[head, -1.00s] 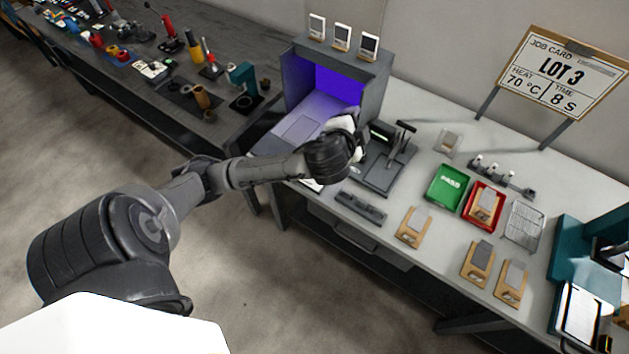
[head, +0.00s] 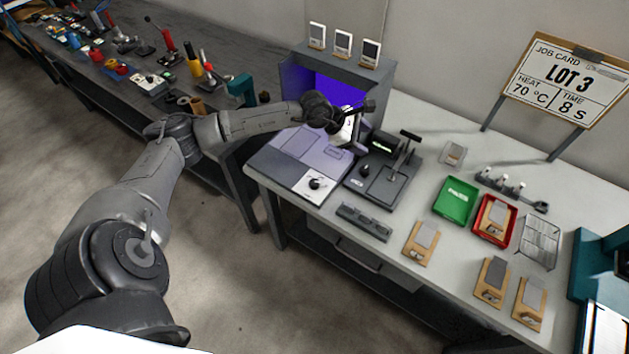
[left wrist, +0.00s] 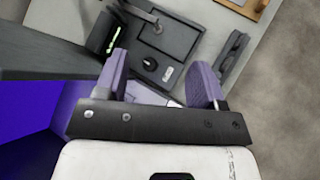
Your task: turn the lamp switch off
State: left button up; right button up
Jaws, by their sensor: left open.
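The lamp box (head: 385,83) is a grey hood at the back of the table, and its inside glows blue-violet (head: 338,88). A black knob (head: 315,184) on a white panel (head: 323,190), at the front corner of the box's base plate (head: 290,165), looks like the lamp switch. My left gripper (head: 367,106) is in front of the hood opening, above and behind the knob, not touching it. In the left wrist view its two fingers (left wrist: 160,80) are spread with nothing gripped. The glowing box shows there at the left (left wrist: 30,115). My right gripper is not in view.
A dark press (head: 385,178) with a lever stands right of the base plate, and a dark slotted bar (head: 362,222) lies in front. A green tray (head: 456,199), red tray (head: 494,222) and wire rack (head: 540,240) are farther right. Three white cards (head: 343,44) stand on the hood.

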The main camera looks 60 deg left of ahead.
pick_arm(q)
jog(key=s+a+f+m+g+y, duration=0.3)
jog(key=s+a+f+g, duration=0.1)
jog(key=m+g+y, duration=0.2)
jog(key=m+g, duration=0.2)
jog(key=g, duration=0.1)
send_over(314, 182)
notch_tip(314, 182, down, 3)
notch_tip(314, 182, down, 13)
jog(key=shift+w+b, duration=0.1)
jog(key=shift+b, duration=0.3)
jog(key=shift+c, duration=0.4)
jog(key=c, duration=0.8)
jog(key=shift+c, duration=0.2)
